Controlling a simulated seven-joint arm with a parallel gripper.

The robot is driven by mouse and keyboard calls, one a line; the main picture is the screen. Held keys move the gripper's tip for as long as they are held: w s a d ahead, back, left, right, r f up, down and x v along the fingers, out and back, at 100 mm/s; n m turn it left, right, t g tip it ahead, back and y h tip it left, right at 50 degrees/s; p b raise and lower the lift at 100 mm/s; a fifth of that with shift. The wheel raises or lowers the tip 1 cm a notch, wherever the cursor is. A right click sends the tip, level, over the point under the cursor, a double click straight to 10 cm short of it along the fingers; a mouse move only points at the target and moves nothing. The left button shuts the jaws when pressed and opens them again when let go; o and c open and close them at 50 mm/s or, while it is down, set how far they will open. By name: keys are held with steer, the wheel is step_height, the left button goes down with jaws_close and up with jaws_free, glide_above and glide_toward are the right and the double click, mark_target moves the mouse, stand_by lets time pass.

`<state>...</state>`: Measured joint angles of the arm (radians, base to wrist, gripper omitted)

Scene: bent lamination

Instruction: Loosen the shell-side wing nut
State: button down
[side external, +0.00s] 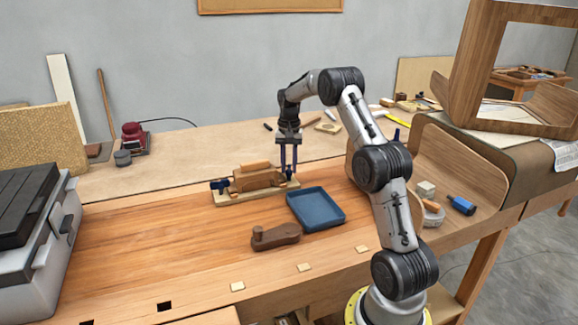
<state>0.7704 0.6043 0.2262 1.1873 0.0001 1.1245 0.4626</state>
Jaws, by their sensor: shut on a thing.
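My gripper (289,171) points straight down at the right end of a wooden clamping fixture (223,198) on the bench. Its fingers are shut on a small dark blue part there, which looks like the wing nut at that end; the fingers mostly hide it. A second blue wing nut (219,186) shows at the fixture's left end. Between them a brown wooden block (255,181) with a lighter piece (257,166) on top sits on the pale base. I cannot tell from this view which end is the shell side.
A blue tray (316,208) lies right of the fixture, and a brown wooden shoe-shaped piece (276,236) lies in front. Bent wooden shells (455,165) stand at the right. A red sander (134,136) is at the back left.

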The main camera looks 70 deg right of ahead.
mark_target(289, 167)
steer(key=n, duration=0.5)
steer(key=shift+d+r, duration=0.1)
stand_by(0.5)
steer(key=c, duration=0.7)
jaws_free()
steer(key=shift+o, duration=0.2)
step_height(289, 167, up, 14)
